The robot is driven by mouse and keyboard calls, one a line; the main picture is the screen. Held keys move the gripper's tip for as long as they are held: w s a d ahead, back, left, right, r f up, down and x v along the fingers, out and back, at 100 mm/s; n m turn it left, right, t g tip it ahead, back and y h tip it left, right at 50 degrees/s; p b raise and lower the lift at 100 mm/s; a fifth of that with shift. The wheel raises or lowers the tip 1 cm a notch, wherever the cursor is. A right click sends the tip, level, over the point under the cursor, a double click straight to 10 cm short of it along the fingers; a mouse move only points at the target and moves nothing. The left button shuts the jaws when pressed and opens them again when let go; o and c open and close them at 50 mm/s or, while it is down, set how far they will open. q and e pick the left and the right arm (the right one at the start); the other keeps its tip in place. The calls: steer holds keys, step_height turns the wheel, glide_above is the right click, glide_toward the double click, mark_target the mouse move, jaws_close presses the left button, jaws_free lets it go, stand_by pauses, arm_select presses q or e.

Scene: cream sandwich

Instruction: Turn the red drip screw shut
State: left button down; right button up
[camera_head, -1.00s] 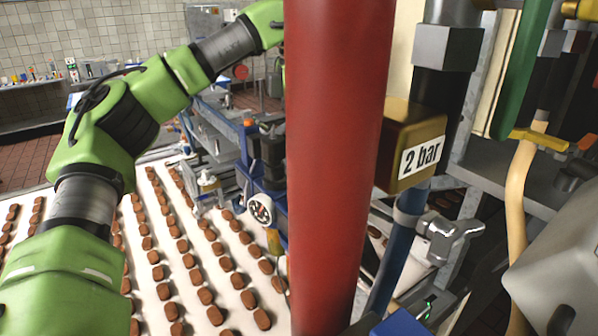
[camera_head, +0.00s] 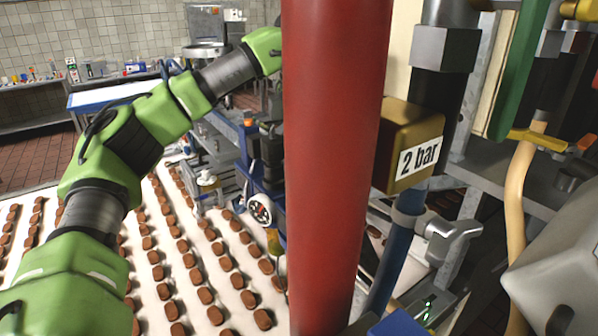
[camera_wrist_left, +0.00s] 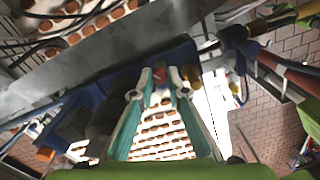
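In the left wrist view a small red part (camera_wrist_left: 159,74) shows just beyond and between the fingertips of my left gripper (camera_wrist_left: 160,92). It is probably the red drip screw, but it is too small to be sure. The two teal fingers stand apart, with conveyor and brown biscuits visible through the gap. Contact with the red part cannot be told. In the head view my green left arm reaches in from the left, and its gripper is hidden behind the thick red pipe (camera_head: 335,170). The right gripper is not in view.
The red pipe stands close in front, beside a brass block (camera_head: 408,145) labelled "2 bar" and a metal valve handle (camera_head: 450,235). A blue machine with a round dial (camera_head: 260,209) stands over the white conveyor (camera_head: 205,318) with rows of biscuits. A tan hose (camera_head: 516,215) hangs at right.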

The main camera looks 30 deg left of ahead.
arm_select(q)
steer(key=m, duration=1.3)
steer(key=shift+m, duration=0.4)
steer(key=m, duration=0.6)
steer(key=shift+m, duration=2.7)
steer(key=c, duration=2)
jaws_free()
